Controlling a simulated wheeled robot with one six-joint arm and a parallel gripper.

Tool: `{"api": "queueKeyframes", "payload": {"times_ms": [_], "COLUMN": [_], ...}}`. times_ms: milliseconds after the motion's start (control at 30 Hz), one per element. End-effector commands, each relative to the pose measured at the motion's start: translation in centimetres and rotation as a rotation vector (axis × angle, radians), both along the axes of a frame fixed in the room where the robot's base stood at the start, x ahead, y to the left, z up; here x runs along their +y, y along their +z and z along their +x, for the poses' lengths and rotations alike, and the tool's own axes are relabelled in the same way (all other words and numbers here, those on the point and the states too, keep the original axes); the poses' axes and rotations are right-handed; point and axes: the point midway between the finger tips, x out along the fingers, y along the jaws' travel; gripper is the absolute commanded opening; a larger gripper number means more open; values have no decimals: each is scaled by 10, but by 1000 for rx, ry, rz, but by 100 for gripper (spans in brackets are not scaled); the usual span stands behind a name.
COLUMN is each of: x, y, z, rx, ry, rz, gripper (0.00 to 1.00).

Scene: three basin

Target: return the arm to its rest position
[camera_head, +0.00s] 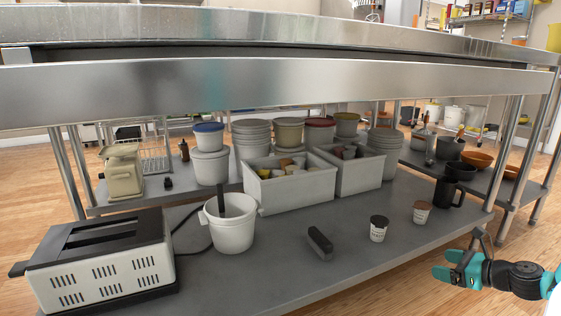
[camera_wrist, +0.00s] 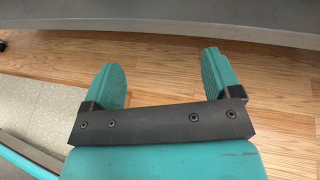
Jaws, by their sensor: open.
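My gripper (camera_head: 447,266) is at the lower right in the head view, in front of the shelf's right front edge. Its teal fingers are apart and empty. In the wrist view my gripper (camera_wrist: 165,80) shows both fingers spread over the wooden floor, with nothing between them. The gripper is clear of the objects on the shelf.
Wooden floor (camera_wrist: 170,60) lies below the gripper.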

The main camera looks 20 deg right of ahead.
Motion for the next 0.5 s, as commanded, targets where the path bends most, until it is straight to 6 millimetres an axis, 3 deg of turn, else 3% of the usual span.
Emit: {"api": "queueKeyframes", "payload": {"times_ms": [267, 500], "x": [25, 83], "y": [36, 87], "z": [22, 55], "rx": [6, -8], "ry": [151, 400], "rz": [-135, -330], "gripper": [84, 84]}}
